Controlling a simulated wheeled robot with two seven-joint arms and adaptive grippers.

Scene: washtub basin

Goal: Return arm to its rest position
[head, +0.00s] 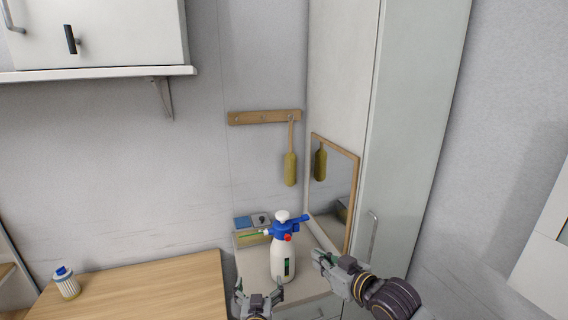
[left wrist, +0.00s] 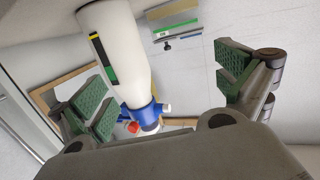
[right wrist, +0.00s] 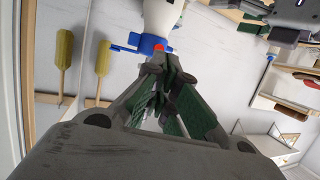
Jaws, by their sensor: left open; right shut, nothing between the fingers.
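A white spray bottle with a blue and white pump head (head: 283,258) stands upright on a small cabinet top (head: 258,268). My left gripper (head: 259,293) is just in front of the bottle, low in the head view, open and empty. In the left wrist view its green-padded fingers (left wrist: 165,95) are apart, with the bottle (left wrist: 118,60) beyond them.
A mirror (head: 333,190) leans against the tall cabinet (head: 405,130) behind my right gripper. A wooden hook rack (head: 264,117) holds a yellow brush (head: 290,168). A wooden tabletop (head: 140,285) is at the left, with a white and blue container (head: 66,285). The tabletop's middle is clear.

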